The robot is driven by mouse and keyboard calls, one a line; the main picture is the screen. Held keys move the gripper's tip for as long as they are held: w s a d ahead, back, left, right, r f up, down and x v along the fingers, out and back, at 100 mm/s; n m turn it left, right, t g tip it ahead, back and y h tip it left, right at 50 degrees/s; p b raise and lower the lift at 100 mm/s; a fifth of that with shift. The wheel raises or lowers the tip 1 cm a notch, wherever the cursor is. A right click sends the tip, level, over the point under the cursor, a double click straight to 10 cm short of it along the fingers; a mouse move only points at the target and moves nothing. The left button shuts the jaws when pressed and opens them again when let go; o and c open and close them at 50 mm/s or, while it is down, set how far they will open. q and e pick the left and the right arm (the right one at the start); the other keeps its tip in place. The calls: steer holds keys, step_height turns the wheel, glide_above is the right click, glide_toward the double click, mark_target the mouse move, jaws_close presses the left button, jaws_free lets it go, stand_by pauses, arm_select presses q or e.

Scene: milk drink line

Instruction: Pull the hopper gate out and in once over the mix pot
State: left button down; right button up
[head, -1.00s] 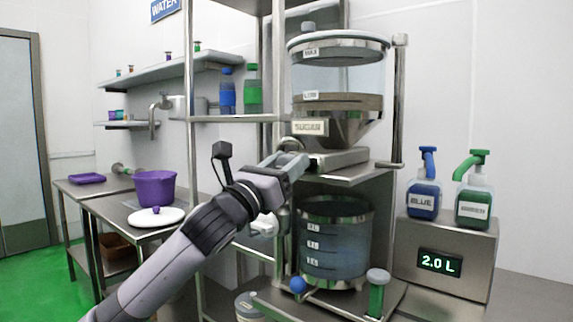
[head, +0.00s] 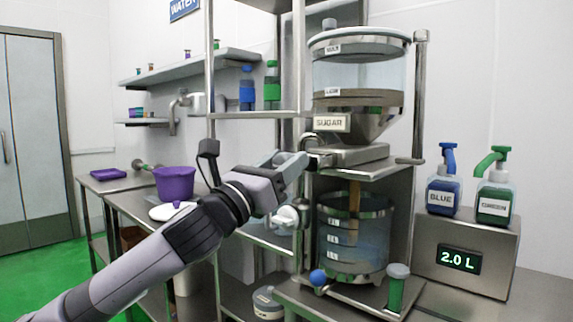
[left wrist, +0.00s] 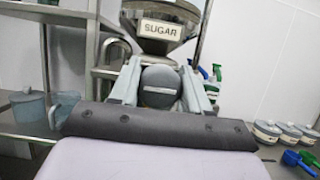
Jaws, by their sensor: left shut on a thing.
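The clear hopper (head: 358,75) labelled SUGAR stands on a steel frame, with brown contents low inside. Its grey gate housing (head: 350,154) is under the cone. My left gripper (head: 308,160) is shut on the gate's handle (head: 319,159) at the housing's left end. A brown stream (head: 354,198) falls from below the hopper into the clear mix pot (head: 373,245) underneath. My right gripper is not in view.
A blue pump bottle (head: 443,196) and a green one (head: 493,200) stand on a steel box reading 2.0 L. A blue knob (head: 318,277) and a green-bodied post (head: 396,290) are in front of the pot. A purple bucket (head: 174,183) stands on the left table.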

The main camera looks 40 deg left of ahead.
arm_select(q)
steer(key=c, duration=0.6)
jaws_free()
steer(key=shift+s, duration=0.15)
steer(key=shift+o, duration=0.2)
steer(key=b+v, duration=0.5)
steer(key=v, duration=0.2)
steer(key=shift+s, duration=0.1)
stand_by(0.4)
